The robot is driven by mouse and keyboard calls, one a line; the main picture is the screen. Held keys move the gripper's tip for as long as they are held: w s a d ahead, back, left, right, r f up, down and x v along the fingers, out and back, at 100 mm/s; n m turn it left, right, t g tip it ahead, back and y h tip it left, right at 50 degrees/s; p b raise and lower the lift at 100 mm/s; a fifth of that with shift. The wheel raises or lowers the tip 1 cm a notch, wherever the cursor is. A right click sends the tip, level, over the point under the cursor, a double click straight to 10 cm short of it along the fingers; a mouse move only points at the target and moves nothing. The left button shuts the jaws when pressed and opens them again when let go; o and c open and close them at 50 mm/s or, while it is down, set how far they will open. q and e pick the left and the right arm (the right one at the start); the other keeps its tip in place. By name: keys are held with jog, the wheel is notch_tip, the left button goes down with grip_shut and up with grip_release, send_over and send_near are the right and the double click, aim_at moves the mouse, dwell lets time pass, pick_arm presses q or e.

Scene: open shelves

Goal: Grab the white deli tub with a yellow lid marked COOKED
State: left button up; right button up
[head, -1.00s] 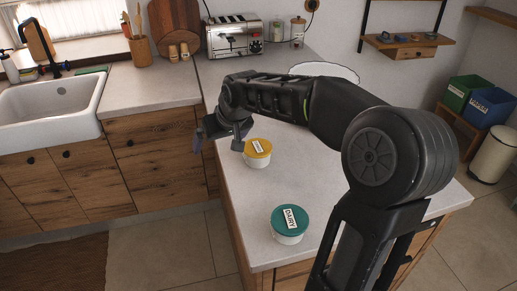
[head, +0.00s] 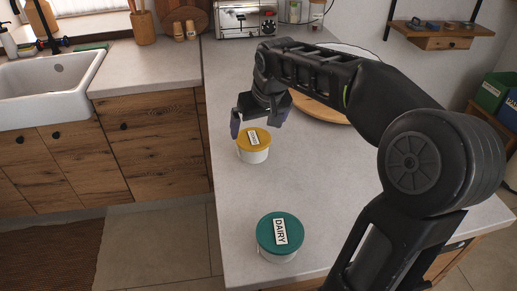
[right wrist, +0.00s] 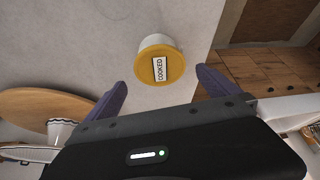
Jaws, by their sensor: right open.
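The white deli tub with a yellow lid (head: 254,146) stands upright on the grey counter. In the right wrist view the yellow lid (right wrist: 161,66) carries a label reading COOKED. My right gripper (head: 261,115) is open and empty, just behind and above the tub in the head view, hiding a little of its far side. In the right wrist view the tub lies beyond the fingertips (right wrist: 162,79), roughly centred between the fingers and apart from them. My left gripper is not in view.
A tub with a teal lid marked DAIRY (head: 280,236) stands nearer on the same counter (head: 350,215). A round wooden board (head: 322,108) lies behind my right arm. A toaster (head: 240,20) stands at the back. The counter's left edge is close to the yellow-lidded tub.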

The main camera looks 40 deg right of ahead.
aim_at(254, 138)
dwell(0.3)
jog(key=shift+x, duration=1.35)
jog(key=shift+p+x, duration=0.65)
jog(key=shift+x, duration=2)
jog(key=shift+r, duration=0.1)
jog(key=c, duration=1.5)
